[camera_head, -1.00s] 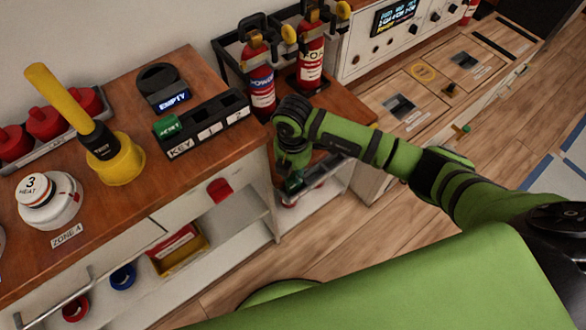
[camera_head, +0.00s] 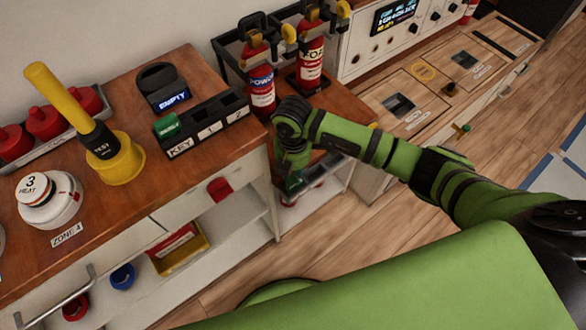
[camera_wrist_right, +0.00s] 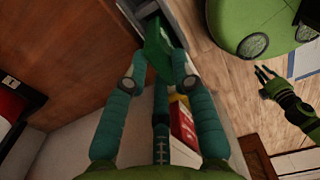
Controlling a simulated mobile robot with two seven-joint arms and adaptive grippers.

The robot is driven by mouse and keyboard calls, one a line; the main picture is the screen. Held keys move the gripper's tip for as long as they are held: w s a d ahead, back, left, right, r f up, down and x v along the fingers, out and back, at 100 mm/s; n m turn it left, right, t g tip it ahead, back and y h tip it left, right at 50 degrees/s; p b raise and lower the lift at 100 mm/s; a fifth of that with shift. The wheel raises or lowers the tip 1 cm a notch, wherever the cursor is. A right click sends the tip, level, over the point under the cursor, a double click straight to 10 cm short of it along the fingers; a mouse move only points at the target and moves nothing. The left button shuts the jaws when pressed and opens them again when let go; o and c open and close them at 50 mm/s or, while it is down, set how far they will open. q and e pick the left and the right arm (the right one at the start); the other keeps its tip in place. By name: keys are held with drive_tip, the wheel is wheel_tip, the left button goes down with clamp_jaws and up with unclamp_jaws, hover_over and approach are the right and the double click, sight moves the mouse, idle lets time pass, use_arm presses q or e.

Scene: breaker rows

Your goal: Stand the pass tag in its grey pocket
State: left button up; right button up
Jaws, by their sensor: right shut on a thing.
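My right gripper (camera_wrist_right: 158,72) is shut on a flat green piece, which looks like the pass tag (camera_wrist_right: 157,45), held between its fingertips. In the head view the right gripper (camera_head: 294,180) hangs beside the right end of the wooden counter, partly hidden by its own wrist. A dark grey rack (camera_head: 211,128) on the counter has a row of compartments labelled KEY, 1 and another mark. A green block sits in its KEY end; the others look empty. I cannot tell which holder is the tag's pocket. My left gripper (camera_wrist_right: 265,80) shows in the wrist view with its fingers apart.
A dark holder marked EMPTY (camera_head: 161,88) stands behind the rack. Two red extinguishers (camera_head: 261,80) stand in a black frame right of it. A yellow tester (camera_head: 115,160) and white heat detector (camera_head: 48,200) stand at left. Wooden floor (camera_head: 310,235) lies open below.

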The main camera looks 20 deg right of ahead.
drive_tip(key=shift+f+b, duration=0.8)
drive_tip(key=shift+f, duration=0.55)
drive_tip(key=o, duration=1)
drive_tip(key=shift+r, duration=0.1)
wheel_tip(320, 180, up, 12)
